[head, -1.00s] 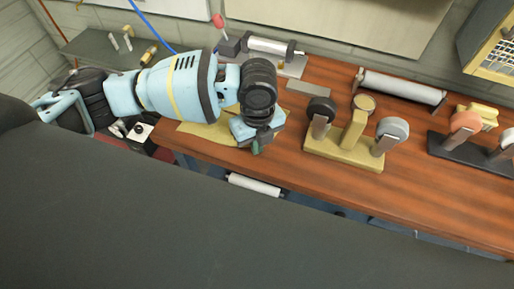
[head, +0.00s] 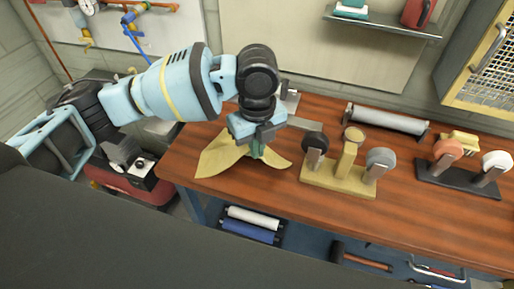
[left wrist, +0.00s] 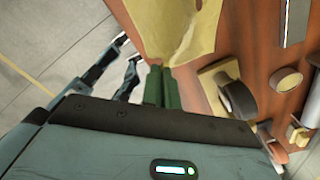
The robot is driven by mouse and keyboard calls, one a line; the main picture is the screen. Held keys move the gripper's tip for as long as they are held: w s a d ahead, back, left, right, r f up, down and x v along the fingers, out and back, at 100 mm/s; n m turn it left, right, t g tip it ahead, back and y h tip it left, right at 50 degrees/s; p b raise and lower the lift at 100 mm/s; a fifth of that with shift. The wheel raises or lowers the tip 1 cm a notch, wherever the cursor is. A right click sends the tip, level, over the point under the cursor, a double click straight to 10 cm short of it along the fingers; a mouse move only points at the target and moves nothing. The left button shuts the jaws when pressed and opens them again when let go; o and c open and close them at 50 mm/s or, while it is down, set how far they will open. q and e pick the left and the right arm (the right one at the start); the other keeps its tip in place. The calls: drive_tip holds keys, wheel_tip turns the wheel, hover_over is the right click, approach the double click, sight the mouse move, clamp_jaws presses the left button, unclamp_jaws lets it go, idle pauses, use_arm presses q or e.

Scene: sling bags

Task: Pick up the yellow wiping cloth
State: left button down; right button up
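The yellow wiping cloth (head: 217,160) is at the left end of the wooden workbench. It is gathered to a peak under my left gripper (head: 257,151), with folds hanging to both sides. Its lower edge is at or just above the bench top; I cannot tell which. In the left wrist view, the green fingers of the left gripper (left wrist: 162,82) are close together, with the cloth (left wrist: 178,28) spreading from their tips. The pinched part is hidden between the fingers. My right gripper is not in view.
A wooden stand with tape rolls (head: 340,180) is close to the right of the cloth. A dark stand with rolls (head: 457,179) is farther right. A grey roller (head: 387,121) lies at the back. Bare bench lies along the front edge.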

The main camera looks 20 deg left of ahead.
use_arm(q)
wheel_tip(320, 180, up, 18)
idle(0.7)
